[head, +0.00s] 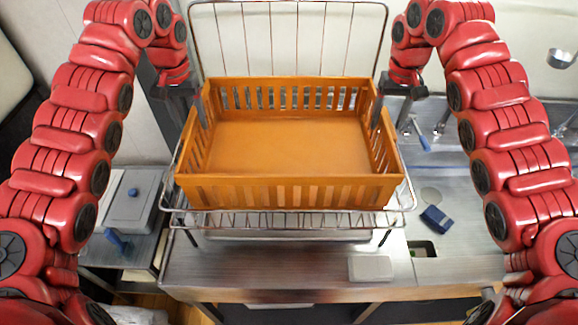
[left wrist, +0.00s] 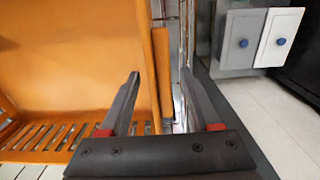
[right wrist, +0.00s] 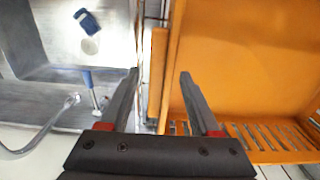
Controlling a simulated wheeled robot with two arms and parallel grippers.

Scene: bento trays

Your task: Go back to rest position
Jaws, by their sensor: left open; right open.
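An empty orange slatted crate (head: 290,192) sits upright on a wire rack above the metal counter. My left gripper (head: 188,118) is open at the crate's left side, one finger inside the wall and one outside. In the left wrist view the crate's rim (left wrist: 161,75) lies between the open fingers (left wrist: 160,76), with gaps beside it. My right gripper (head: 390,118) is open in the same way at the crate's right side. In the right wrist view the rim (right wrist: 157,75) lies between its fingers (right wrist: 160,76).
The wire rack (head: 290,219) surrounds the crate, with a tall wire back (head: 290,8) behind it. A grey lidded box (head: 132,198) stands at left. A sink with taps, a dark blue item (head: 436,219) and a pale block (head: 370,268) lie to the right. Room above the crate is free.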

